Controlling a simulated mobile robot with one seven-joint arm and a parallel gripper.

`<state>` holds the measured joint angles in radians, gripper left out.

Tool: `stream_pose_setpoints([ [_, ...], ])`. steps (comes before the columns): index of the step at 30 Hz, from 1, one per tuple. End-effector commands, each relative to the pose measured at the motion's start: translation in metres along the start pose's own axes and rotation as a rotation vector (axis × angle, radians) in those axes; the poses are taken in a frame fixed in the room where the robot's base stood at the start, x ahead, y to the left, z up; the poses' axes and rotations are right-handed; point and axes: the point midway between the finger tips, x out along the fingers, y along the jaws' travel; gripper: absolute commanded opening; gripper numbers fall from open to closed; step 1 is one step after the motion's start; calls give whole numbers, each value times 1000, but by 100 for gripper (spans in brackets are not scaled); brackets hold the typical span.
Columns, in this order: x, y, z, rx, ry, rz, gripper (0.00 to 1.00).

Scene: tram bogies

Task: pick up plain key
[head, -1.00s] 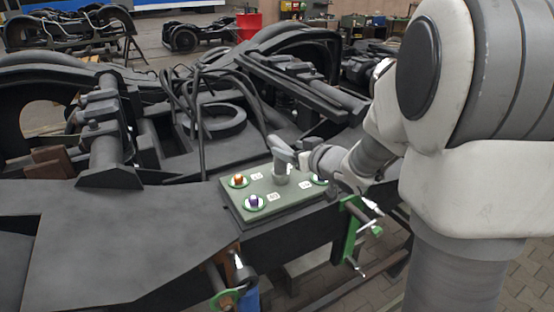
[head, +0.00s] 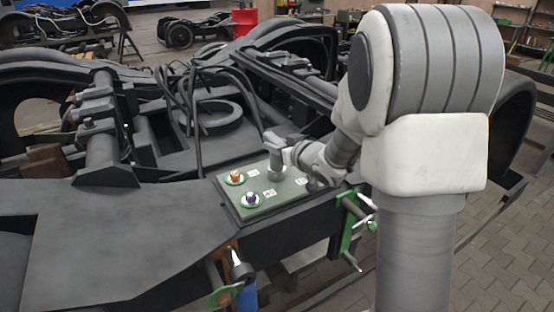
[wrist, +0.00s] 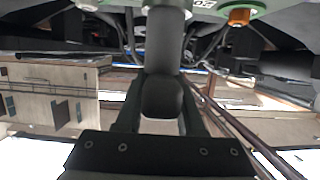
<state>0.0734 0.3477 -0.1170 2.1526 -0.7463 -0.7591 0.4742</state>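A grey, uncoloured key-like piece (head: 276,170), which looks like the plain key, stands upright on the green panel (head: 246,213). Its bent upper end points toward the top left in the head view. My gripper (head: 287,150) is at its upper part. In the wrist view the grey piece (wrist: 164,45) runs down from the top, and its rounded end lies between the two fingers of my gripper (wrist: 162,105). The fingers flank it closely; whether they press on it I cannot tell.
An orange knob (head: 235,177) and a purple knob (head: 250,199) sit in green-white rings on the panel, beside small white labels. Dark bogie parts and cables surround the panel. A green clamp (head: 350,215) hangs at its right. A red drum (head: 245,22) stands behind.

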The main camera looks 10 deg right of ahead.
Motion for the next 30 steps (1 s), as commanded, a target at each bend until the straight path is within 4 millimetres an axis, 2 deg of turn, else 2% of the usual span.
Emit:
stream_pose_setpoints([
  [1,0,0,0,0,0,0,18],
  [4,0,0,0,0,0,0,0],
  [30,0,0,0,0,0,0,0],
])
